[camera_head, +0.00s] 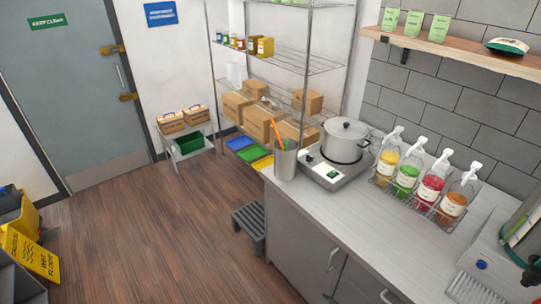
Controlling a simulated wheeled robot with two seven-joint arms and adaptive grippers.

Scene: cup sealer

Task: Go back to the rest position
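Neither of my grippers shows in the head view, and no arm of mine can be made out. A grey counter (358,216) runs along the right side. At its right front stands a pale machine with a ribbed tray (478,290) and a blue knob (481,265), cut off by the picture's edge. I cannot tell for sure whether it is the cup sealer.
A pot (344,141) sits on a hot plate beside a utensil holder (286,160). Several pump bottles stand in a wire rack (411,201). A step stool (249,222) and wet-floor sign (31,255) stand on the floor (150,235), which is clear between them.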

